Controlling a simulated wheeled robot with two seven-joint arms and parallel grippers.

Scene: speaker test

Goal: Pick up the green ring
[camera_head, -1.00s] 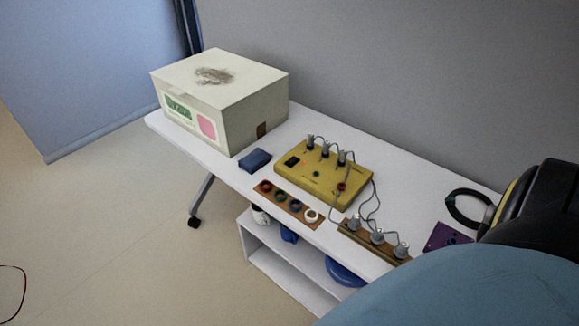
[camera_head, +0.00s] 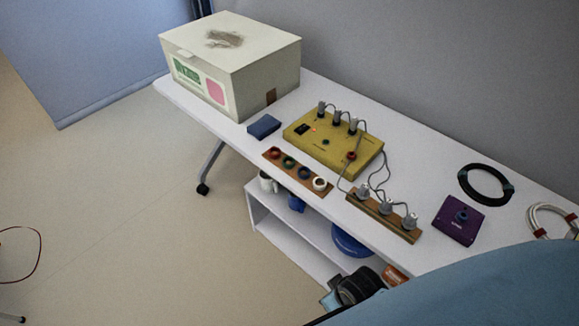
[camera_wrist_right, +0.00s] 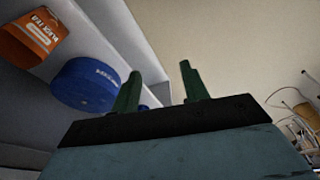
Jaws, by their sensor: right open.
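The green ring (camera_head: 289,161) sits on a brown wooden strip (camera_head: 323,194) on the white table in the head view. A red ring (camera_head: 275,153) is to its left; a blue ring (camera_head: 304,172) and a white ring (camera_head: 320,184) are to its right. My right gripper (camera_wrist_right: 162,84) shows in the right wrist view with its two green fingers apart and nothing between them. It points past the table's lower shelf, away from the rings. The gripper itself is not in the head view. My left gripper is in neither view.
The white table (camera_head: 420,170) holds a large box (camera_head: 200,60), a blue block (camera_head: 263,126), a yellow device (camera_head: 330,145), a strip of grey plugs (camera_head: 383,217), a purple box (camera_head: 458,219) and a black cable coil (camera_head: 486,184). A blue round thing (camera_wrist_right: 88,85) and an orange package (camera_wrist_right: 32,38) are on the shelf.

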